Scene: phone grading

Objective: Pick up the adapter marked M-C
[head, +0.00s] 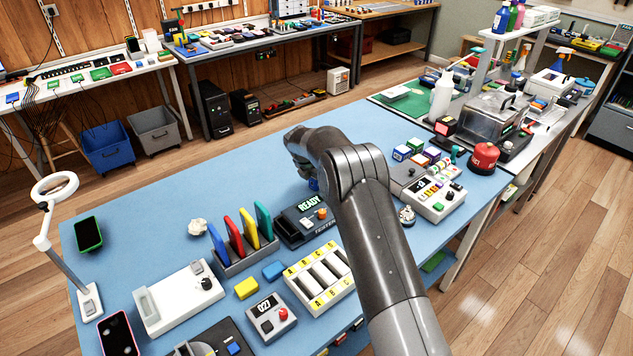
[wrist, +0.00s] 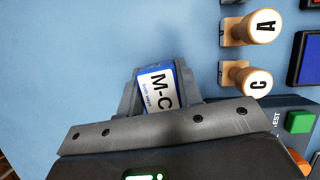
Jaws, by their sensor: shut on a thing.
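The adapter marked M-C (wrist: 157,86) shows in the wrist view as a small blue block with a white label. It sits between the two fingers of my gripper (wrist: 160,95), which is shut on it. Its lower part is hidden behind the gripper body.
Two wooden stamps marked A (wrist: 250,28) and C (wrist: 248,78) stand right of my gripper, near a blue pad (wrist: 308,58). A device with a green button (wrist: 299,122) is at lower right. In the head view, small coloured boxes (head: 402,152) stand right of my arm. The table left of my gripper is clear.

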